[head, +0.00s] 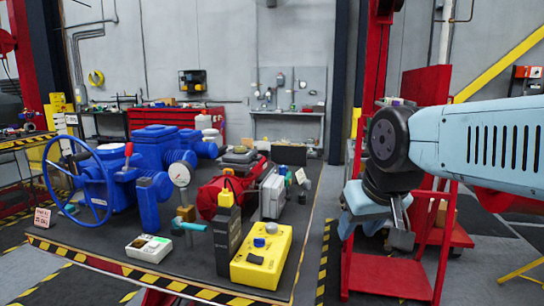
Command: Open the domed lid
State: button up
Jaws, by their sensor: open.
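The blue valve actuator (117,188) stands at the left of the dark table, with a large blue handwheel (62,186) on its left and a red lever (128,150) on it. Several rounded blue housings and caps show on it. I cannot tell which one is the domed lid, and none looks clearly raised. My gripper (400,238) hangs at the right, beyond the table's right edge, pointing down. It is open, well apart from the actuator, with nothing visible held in it.
A yellow box with knobs (262,262), a black-and-yellow meter (228,240), a white device (148,248) and a round gauge (181,175) stand right of the actuator. Behind them are a red bag (213,196) and a grey case (273,196). A red frame (390,275) stands near my gripper.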

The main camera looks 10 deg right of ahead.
aim_at(247, 158)
jog(key=z, duration=0.4)
jog(key=i, duration=1.25)
jog(key=u, duration=0.25)
